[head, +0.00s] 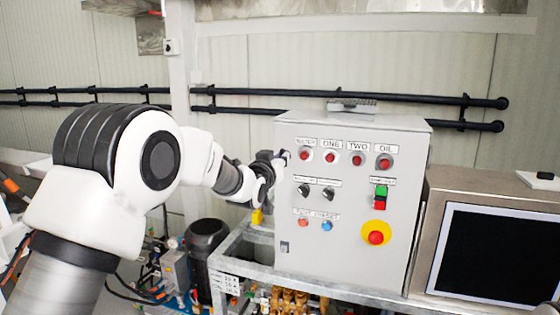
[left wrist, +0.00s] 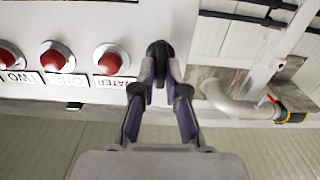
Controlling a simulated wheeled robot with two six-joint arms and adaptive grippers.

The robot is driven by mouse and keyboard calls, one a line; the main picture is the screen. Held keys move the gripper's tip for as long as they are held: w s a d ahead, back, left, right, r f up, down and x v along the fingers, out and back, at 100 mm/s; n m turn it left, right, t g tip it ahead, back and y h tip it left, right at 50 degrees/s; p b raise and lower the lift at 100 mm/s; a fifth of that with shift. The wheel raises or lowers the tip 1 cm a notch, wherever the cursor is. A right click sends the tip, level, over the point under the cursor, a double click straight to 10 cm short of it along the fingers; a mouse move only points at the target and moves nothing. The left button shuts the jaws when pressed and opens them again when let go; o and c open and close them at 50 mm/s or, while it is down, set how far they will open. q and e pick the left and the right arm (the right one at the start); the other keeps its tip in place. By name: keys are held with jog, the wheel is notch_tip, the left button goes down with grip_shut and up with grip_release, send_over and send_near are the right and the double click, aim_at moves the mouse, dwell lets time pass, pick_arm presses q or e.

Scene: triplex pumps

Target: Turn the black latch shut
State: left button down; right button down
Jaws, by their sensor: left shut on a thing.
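The black latch (left wrist: 158,52) shows in the left wrist view at the edge of the grey control box (head: 345,265), beside the red lamps. My left gripper (head: 281,158) reaches the upper left edge of the box's front in the head view. In the left wrist view the fingers of this gripper (left wrist: 161,75) are closed on the latch from both sides. In the head view the gripper hides the latch, and its exact turn angle is hard to tell. My right gripper is not in view.
The box front carries red lamps (head: 331,156), black knobs (head: 304,190) and a red stop button on yellow (head: 376,233). A dark screen (head: 490,252) stands at the right. Black pipes (head: 235,100) run along the wall behind. A metal frame (head: 228,262) stands below.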

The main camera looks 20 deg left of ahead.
pick_arm(q)
jog(key=n+b, duration=0.2)
jog(key=n, duration=0.3)
jog(key=n+b, duration=0.2)
jog(key=n, duration=0.4)
jog(key=n+b, duration=0.2)
jog(key=n, duration=0.4)
jog(key=shift+a+f, duration=0.2)
jog(key=shift+f, duration=0.1)
jog(key=shift+n, duration=0.4)
jog(key=c, duration=1.2)
grip_release()
jog(key=s, duration=1.2)
jog(key=shift+a, duration=0.25)
